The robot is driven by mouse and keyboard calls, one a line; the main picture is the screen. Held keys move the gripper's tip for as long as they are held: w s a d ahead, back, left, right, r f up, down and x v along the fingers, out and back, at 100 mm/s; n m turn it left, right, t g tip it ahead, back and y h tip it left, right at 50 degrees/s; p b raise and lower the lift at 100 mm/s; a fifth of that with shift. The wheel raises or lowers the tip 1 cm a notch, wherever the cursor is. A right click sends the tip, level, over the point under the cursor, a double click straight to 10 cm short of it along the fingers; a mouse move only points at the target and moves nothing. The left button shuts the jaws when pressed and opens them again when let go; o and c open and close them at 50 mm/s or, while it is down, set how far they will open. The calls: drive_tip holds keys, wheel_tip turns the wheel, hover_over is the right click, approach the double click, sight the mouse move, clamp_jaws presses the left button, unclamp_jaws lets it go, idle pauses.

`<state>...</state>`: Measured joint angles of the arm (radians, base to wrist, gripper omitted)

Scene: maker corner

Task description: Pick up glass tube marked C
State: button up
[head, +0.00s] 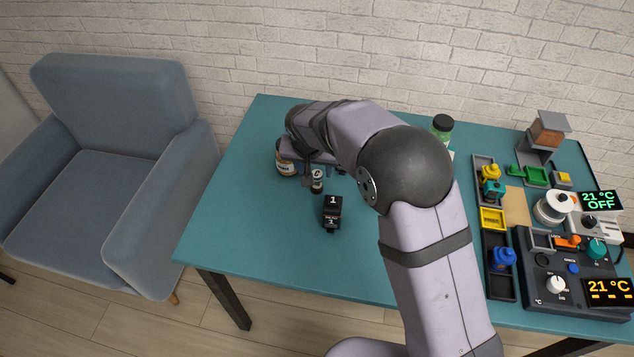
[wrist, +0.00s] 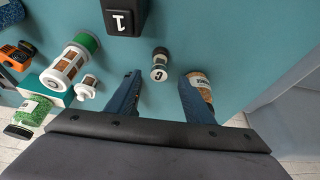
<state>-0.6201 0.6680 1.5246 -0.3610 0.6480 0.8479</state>
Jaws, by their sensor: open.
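The glass tube marked C (head: 317,182) is a small tube with a dark cap and a pale label, standing on the teal table just below my gripper in the head view. In the wrist view the tube (wrist: 160,64) shows its letter C, a little beyond the gap between my fingertips and roughly centred on it. My gripper (wrist: 159,79) is open, with one finger on each side and nothing held. In the head view my gripper (head: 318,163) is partly hidden by my own arm.
A brown-filled jar (head: 286,164) stands close left of the tube; in the wrist view this jar (wrist: 202,88) is beside my right-hand finger. A black block marked 1 (head: 332,210) stands nearby. The teal table (head: 260,235) is clear at front left. Trays and devices fill the right side.

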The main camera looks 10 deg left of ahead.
sight(316, 175)
drive_tip(key=shift+p+x, duration=1.25)
drive_tip(key=shift+x, duration=2.35)
drive_tip(key=shift+s+d+f, duration=0.1)
drive_tip(key=shift+s, duration=0.05)
drive_tip(key=c, duration=1.1)
